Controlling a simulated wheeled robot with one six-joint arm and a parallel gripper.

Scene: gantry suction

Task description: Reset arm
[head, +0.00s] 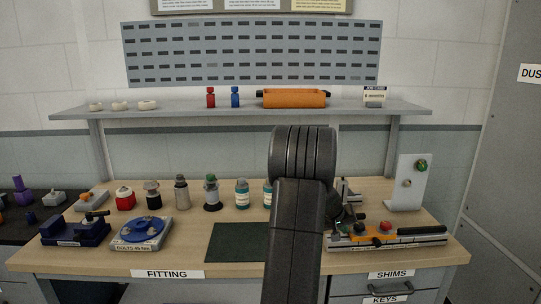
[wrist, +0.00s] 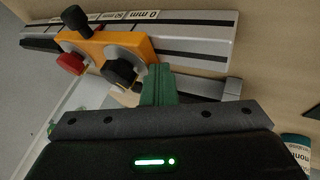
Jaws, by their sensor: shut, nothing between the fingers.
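My arm stands in front of the bench in the head view and hides part of it. My gripper (wrist: 158,72) shows in the wrist view with its green fingers together and nothing between them. Beyond the fingers is a silver rail (wrist: 200,30) with a scale, carrying an orange carriage (wrist: 108,48) with a red knob (wrist: 70,63) and black knobs. The fingertips appear close to the carriage's edge; I cannot tell if they touch. In the head view the rail (head: 420,239) and orange carriage (head: 375,236) lie at the bench's right front, and my gripper is mostly hidden behind the arm.
A dark mat (head: 237,242) lies left of my arm. A blue round fixture (head: 143,231) and several bottles (head: 181,192) stand further left. A white upright panel (head: 408,182) stands at the back right. A shelf (head: 200,112) with an orange roller (head: 293,98) runs above the bench.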

